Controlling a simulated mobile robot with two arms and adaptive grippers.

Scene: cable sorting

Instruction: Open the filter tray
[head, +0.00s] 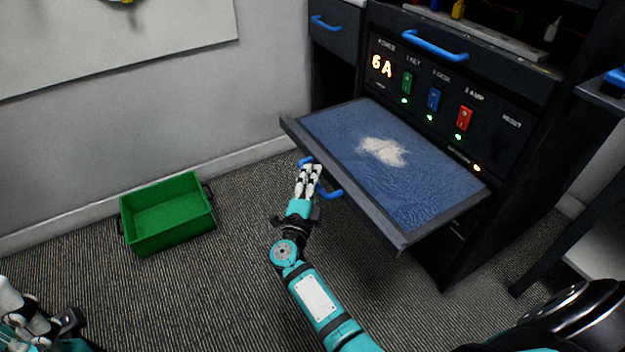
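The filter tray (328,132) is pulled out of the dark cabinet. It holds a blue filter sheet (425,182) with a pale dusty patch (382,151) on it. A blue handle (332,194) is on the tray's front edge. My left gripper (28,312) is at the bottom left corner, far from the tray and partly cut off by the frame edge.
The cabinet's panel (440,95) has a lit "6A" display and green, blue and red switches above the tray. A drawer with a blue handle (435,46) is above it. A green bin (167,214) stands on the carpet at left, by the wall. Floor between bin and tray is clear.

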